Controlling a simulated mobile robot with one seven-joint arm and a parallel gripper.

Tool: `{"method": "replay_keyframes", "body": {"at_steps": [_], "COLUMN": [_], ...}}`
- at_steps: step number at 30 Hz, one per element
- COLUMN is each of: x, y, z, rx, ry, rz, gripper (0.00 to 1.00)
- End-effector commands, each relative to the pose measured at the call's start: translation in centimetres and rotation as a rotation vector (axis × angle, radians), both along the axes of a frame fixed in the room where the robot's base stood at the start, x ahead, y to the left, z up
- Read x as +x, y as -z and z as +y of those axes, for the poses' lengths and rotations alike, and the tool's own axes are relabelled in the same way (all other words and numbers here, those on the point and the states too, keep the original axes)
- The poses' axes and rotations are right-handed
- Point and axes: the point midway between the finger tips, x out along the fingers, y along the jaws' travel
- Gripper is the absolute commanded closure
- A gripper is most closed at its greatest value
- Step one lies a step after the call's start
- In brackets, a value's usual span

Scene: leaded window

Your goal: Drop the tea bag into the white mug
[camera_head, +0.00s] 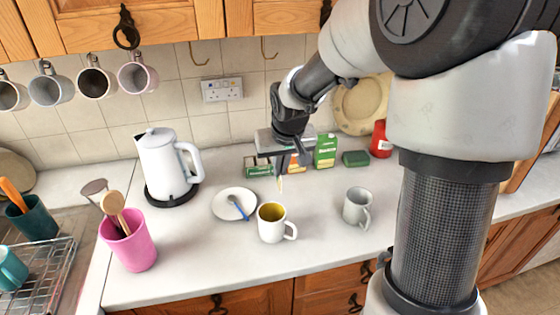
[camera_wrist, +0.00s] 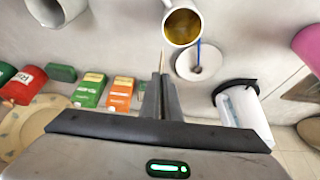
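The white mug (camera_head: 271,230) stands upright on the counter, with yellow-brown showing inside; it also shows in the wrist view (camera_wrist: 182,40). My gripper (camera_head: 283,163) points down, above and slightly behind the mug. In the wrist view my gripper (camera_wrist: 161,80) has its fingers close together on a thin tan thing, seen edge-on, which looks like the tea bag (camera_wrist: 161,60). The tea bag (camera_head: 280,185) hangs below the fingertips in the head view, above the counter near the mug's back rim, apart from the mug.
A saucer (camera_head: 223,207) with a blue-handled spoon (camera_head: 238,208) lies left of the mug. A grey mug (camera_head: 353,207) stands right. The kettle (camera_head: 160,165) and pink utensil pot (camera_head: 130,248) are left. Tea boxes (camera_head: 325,151) stand behind. Bare counter lies in front.

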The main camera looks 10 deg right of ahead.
Motion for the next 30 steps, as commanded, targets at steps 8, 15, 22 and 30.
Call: {"method": "replay_keyframes", "body": {"at_steps": [8, 15, 22, 30], "x": [-4.2, -4.6, -4.5, -4.5], "y": [-4.9, -2.9, 0.2, 1.2], "z": [0.6, 0.7, 0.7, 0.7], "rx": [-0.006, -0.006, -0.006, -0.006], "ry": [0.005, 0.002, 0.002, 0.004], "rz": [0.002, 0.006, 0.003, 0.002], "gripper": [1.00, 1.00, 1.00, 1.00]}}
